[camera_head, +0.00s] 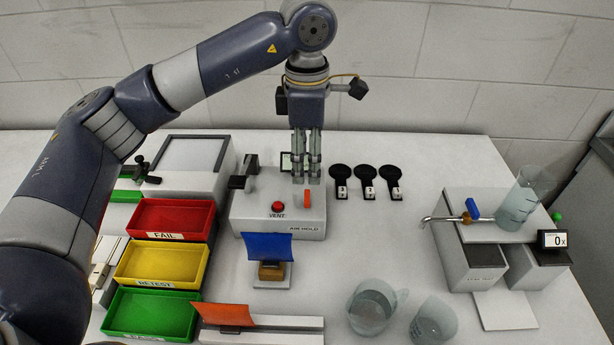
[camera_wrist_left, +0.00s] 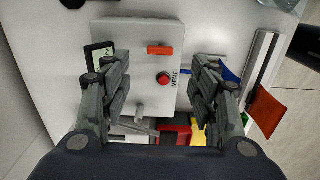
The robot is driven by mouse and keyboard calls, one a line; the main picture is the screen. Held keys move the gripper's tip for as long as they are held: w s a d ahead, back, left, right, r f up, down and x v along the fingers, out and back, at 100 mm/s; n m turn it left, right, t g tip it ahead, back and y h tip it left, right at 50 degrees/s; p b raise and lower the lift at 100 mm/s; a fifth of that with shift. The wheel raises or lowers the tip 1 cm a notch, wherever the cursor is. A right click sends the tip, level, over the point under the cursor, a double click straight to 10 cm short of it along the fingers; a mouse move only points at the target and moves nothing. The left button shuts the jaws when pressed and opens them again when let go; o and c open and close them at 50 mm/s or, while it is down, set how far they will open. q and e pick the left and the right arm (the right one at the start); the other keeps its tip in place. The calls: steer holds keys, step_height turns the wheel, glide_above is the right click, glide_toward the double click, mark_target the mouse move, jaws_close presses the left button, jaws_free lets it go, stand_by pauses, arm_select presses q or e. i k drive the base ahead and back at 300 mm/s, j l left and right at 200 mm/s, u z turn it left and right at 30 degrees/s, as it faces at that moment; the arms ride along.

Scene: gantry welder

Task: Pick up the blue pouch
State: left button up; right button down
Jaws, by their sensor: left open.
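The blue pouch (camera_head: 267,246) rests tilted on a small stand with a tan block, in front of the white AIR HOLD box (camera_head: 290,215). In the wrist view only part of the blue pouch (camera_wrist_left: 229,74) shows, behind the right-hand finger. My left gripper (camera_head: 306,177) points down over the back of the AIR HOLD box, behind and above the pouch. In the wrist view my left gripper (camera_wrist_left: 160,92) has its fingers wide apart, with nothing between them but the box below. My right gripper is not in view.
Red (camera_head: 172,216), yellow (camera_head: 160,263) and green (camera_head: 150,313) trays stand left of the pouch. An orange pouch (camera_head: 226,314) lies on a white rail in front. Clear beakers (camera_head: 372,305) stand at front right. Black paddles (camera_head: 364,182) lie right of the box.

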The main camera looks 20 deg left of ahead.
mark_target(271, 248)
steer(key=k, duration=2)
